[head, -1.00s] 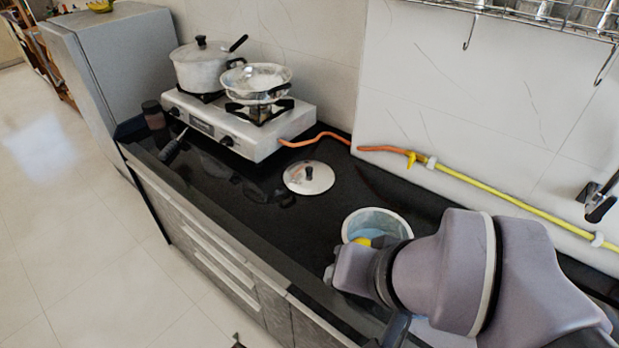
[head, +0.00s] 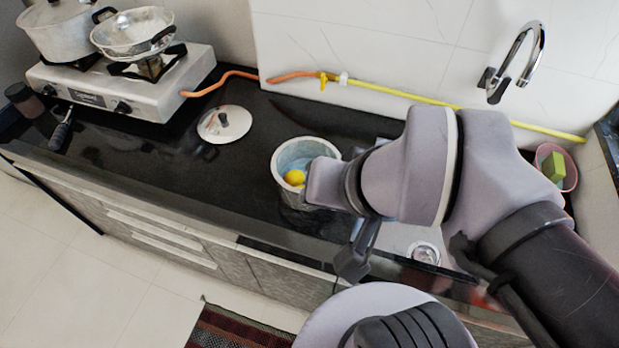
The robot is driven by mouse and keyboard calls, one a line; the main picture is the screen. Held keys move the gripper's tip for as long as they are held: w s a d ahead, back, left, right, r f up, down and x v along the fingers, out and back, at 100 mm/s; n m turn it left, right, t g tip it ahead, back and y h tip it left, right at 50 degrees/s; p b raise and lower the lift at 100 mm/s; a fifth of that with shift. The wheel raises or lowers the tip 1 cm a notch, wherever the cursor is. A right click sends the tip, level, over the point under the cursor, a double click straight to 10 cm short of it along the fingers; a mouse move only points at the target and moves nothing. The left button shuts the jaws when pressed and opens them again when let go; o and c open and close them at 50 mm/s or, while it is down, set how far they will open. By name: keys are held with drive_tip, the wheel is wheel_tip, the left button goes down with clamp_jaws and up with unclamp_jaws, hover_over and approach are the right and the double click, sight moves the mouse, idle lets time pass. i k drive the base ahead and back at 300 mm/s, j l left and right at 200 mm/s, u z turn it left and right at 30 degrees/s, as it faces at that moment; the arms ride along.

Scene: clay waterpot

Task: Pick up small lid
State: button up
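The small lid (head: 224,124) is a round, pale metal lid with a dark knob on top. It lies flat on the black counter, between the stove and a grey pot. My arm reaches in from the right side of the head view. My gripper (head: 356,258) shows only in part as a dark piece hanging below the wrist, near the front edge of the counter. It is to the right of the lid, nearer to me and well apart from it. Its fingertips are not clear, so its opening cannot be made out.
A grey pot (head: 286,160) with a yellow fruit (head: 294,178) in it stands between the lid and my wrist. A gas stove (head: 130,88) with a pan and a pot is at the left. A sink drain (head: 424,254) and faucet (head: 516,60) are at the right.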

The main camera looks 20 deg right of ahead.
sight(226, 124)
drive_tip(key=i+j, duration=0.2)
drive_tip(key=j, duration=0.2)
drive_tip(key=i+j, duration=0.2)
drive_tip(key=j, duration=0.25)
drive_tip(key=i+j, duration=0.2)
drive_tip(key=j, duration=0.2)
drive_tip(key=i+j+u, duration=0.1)
drive_tip(key=j, duration=0.35)
drive_tip(key=i+j, duration=0.3)
drive_tip(key=j, duration=0.1)
